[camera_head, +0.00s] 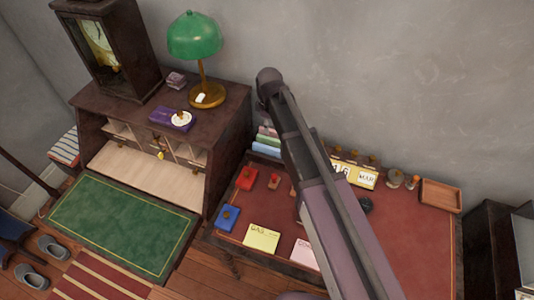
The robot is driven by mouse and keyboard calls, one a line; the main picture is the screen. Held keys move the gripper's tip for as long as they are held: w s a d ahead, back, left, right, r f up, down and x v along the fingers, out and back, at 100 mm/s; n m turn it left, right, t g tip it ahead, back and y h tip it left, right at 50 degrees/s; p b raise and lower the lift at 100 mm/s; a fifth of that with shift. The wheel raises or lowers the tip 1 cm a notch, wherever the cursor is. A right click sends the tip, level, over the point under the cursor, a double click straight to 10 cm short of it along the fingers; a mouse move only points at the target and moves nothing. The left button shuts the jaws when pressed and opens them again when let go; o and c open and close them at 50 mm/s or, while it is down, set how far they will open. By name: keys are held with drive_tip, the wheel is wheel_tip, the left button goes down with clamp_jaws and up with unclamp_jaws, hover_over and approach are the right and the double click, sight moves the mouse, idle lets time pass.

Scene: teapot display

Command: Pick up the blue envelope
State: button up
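A small flat blue piece (227,217) lies at the left front corner of the red-topped desk (412,243). A small knob-like thing sits on it. It may be the blue envelope, but it is too small to tell. My arm crosses the desk from the bottom right up to the wall and hides the desk's middle. I cannot make out my gripper or its fingers.
Yellow (262,237) and pink (303,253) notes lie right of the blue piece, a red piece (246,179) behind it. A wooden tray (441,195) stands at the right. A cabinet (222,115) bears a green lamp (195,38).

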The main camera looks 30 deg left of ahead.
sight(268, 147)
drive_tip(key=shift+f+b, duration=3.9)
drive_tip(key=shift+f, duration=0.2)
drive_tip(key=shift+f, duration=0.1)
drive_tip(key=shift+a+f+b, duration=0.1)
drive_tip(key=shift+f+b, duration=2.4)
drive_tip(key=shift+b, duration=0.1)
clamp_jaws()
